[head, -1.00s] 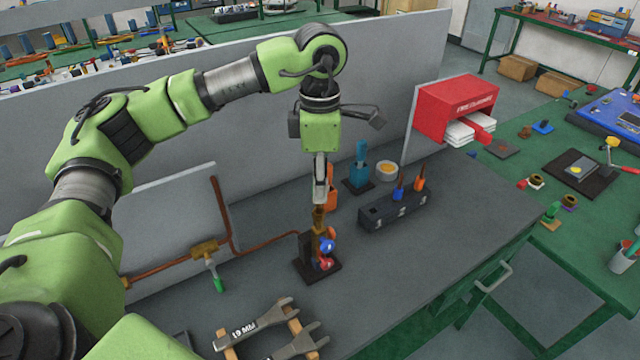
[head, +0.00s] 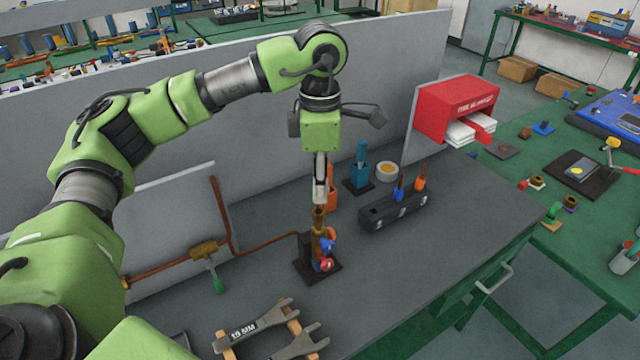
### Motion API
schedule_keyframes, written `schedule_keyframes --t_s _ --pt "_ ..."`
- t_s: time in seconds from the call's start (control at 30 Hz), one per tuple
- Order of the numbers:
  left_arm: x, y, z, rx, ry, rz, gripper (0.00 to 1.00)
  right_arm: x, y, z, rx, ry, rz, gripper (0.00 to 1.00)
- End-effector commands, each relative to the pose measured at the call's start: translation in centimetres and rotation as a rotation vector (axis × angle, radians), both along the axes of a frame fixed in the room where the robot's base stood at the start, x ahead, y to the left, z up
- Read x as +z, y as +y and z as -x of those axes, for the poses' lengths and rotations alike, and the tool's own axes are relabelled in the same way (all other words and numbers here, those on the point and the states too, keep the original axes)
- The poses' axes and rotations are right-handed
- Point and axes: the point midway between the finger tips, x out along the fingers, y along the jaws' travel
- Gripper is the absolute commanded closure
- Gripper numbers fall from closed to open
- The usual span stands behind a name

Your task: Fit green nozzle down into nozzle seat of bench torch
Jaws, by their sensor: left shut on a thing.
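My left gripper (head: 319,198) points down above the bench torch (head: 318,258) and is shut on the nozzle. The nozzle (head: 318,215) shows as a short brass-coloured piece under the fingertips; I see no green on it. The torch stands upright on a dark base plate, with a brass body and blue and red knobs. The nozzle is in line with the top of the torch and appears to meet it. I cannot tell how deep it sits, and the nozzle seat is not clearly visible. My right gripper is not in view.
A black holder (head: 395,212) with blue and orange-topped pieces stands to the right. A copper pipe (head: 265,245) runs left of the torch. Large wrenches (head: 265,330) lie in front.

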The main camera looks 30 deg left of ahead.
Motion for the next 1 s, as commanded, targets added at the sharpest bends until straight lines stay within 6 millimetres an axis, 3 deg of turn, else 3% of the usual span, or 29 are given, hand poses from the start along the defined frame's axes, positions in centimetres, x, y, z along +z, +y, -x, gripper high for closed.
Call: schedule_keyframes --t_s 1.0 --pt "-2.4 0.0 0.0 0.000 0.000 0.000 1.00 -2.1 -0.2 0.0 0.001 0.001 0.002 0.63"
